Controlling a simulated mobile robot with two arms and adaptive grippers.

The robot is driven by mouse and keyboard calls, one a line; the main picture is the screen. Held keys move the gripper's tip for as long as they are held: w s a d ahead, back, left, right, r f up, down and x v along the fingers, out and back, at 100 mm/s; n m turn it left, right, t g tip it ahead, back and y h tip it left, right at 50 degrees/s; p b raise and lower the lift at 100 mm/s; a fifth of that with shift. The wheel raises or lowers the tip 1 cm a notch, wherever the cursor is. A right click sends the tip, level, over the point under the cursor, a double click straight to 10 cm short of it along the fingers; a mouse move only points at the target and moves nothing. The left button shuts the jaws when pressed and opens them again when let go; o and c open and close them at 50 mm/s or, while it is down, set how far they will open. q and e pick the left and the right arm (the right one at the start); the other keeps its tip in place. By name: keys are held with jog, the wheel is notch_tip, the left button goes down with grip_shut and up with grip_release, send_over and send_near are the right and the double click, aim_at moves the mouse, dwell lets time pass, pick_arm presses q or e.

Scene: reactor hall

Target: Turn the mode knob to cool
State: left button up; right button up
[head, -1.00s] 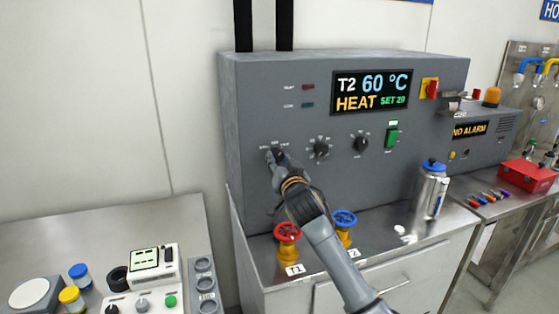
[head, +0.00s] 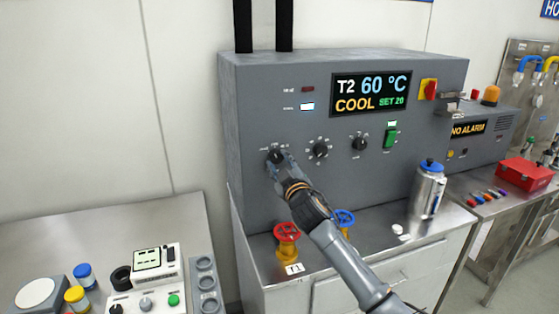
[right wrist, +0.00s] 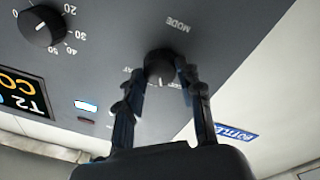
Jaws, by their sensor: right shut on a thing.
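The mode knob (head: 276,156) is the leftmost black knob on the front of the grey control panel (head: 345,195). My right gripper (head: 277,164) is shut on it, with a finger on each side. In the right wrist view the mode knob (right wrist: 160,66) sits between the two fingertips (right wrist: 160,80), below the word MODE. The display (head: 370,92) reads T2 60 °C, COOL, SET 20. A lamp (head: 307,107) below the dark red one is lit white-blue. My left gripper is not in view.
Two more black knobs (head: 319,149) and a green switch (head: 390,136) are to the right on the panel. A red valve wheel (head: 286,231) and a blue one (head: 343,218) stand below, close to my right arm. A silver flask (head: 427,188) stands at the right.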

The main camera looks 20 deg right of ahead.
jog(key=shift+n+y+p, duration=0.3)
jog(key=shift+n+p, duration=0.45)
jog(key=shift+n, duration=1.75)
jog(key=o, duration=1.2)
jog(key=s, duration=0.8)
jog(key=s+f, duration=0.1)
jog(key=s, duration=0.3)
jog(key=shift+d, duration=0.35)
jog(key=shift+f, duration=0.1)
